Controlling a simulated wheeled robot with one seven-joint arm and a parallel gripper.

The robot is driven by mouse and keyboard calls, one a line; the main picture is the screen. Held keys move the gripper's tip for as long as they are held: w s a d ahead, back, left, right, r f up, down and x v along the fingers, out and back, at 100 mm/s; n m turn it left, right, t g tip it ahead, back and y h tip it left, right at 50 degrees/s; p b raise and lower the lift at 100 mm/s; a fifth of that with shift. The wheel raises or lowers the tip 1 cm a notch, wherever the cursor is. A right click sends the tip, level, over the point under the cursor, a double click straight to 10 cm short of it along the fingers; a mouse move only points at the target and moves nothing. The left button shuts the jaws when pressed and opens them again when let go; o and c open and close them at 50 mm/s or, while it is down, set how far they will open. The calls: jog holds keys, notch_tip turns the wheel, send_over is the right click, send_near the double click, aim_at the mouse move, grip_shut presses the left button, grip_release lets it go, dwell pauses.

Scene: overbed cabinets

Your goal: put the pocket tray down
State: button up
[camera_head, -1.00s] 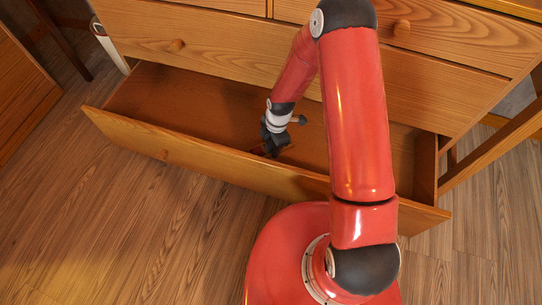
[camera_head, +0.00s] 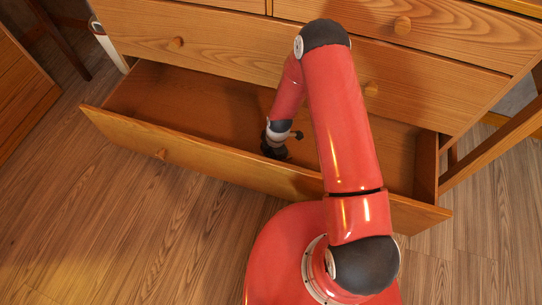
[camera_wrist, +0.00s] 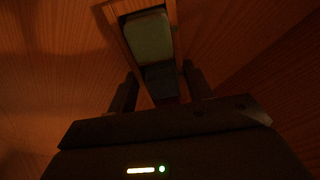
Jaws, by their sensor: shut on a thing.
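My gripper (camera_head: 274,154) is inside the open bottom drawer (camera_head: 118,130), low near its floor. In the wrist view my gripper (camera_wrist: 160,76) has one finger at each side of the near part of a narrow wooden-rimmed tray (camera_wrist: 119,40), which seems to be the pocket tray. The gripper is shut on it. A grey-green rounded block (camera_wrist: 149,38) lies in the tray, with a darker piece (camera_wrist: 163,78) nearer the gripper. The tray's near end is hidden by the gripper, and the view is too dark to tell whether the tray touches the drawer floor. The head view does not show the tray clearly.
The drawer front (camera_head: 215,165) stands out from the cabinet, with my arm reaching over it. Shut drawers (camera_head: 215,45) are above. The drawer floor to the left of my gripper looks bare.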

jog(key=o, duration=1.1)
jog(key=s+d+r+m+t+h, duration=0.1)
jog(key=d+r+m, duration=0.2)
jog(key=r, duration=0.9)
jog(key=s+d+r+m+t, duration=0.1)
jog(key=d+r+m, duration=0.25)
jog(key=r, duration=0.95)
jog(key=s+d+r+m+t+h, duration=0.1)
jog(key=d+r+m, duration=0.25)
jog(key=r, duration=0.85)
jog(key=s+d+r+m+t, duration=0.1)
jog(key=s+r+m, duration=0.3)
jog(key=s, duration=0.1)
jog(key=s+d+r+m+t, duration=0.1)
jog(key=s+r+m, duration=0.3)
jog(key=s+r, duration=0.1)
jog(key=s+d+r+m+t+p, duration=0.1)
jog(key=s+r+m, duration=0.3)
jog(key=s, duration=0.3)
jog(key=shift+d+r+m, duration=0.25)
jog(key=shift+d+m, duration=0.1)
jog(key=shift+m, duration=0.15)
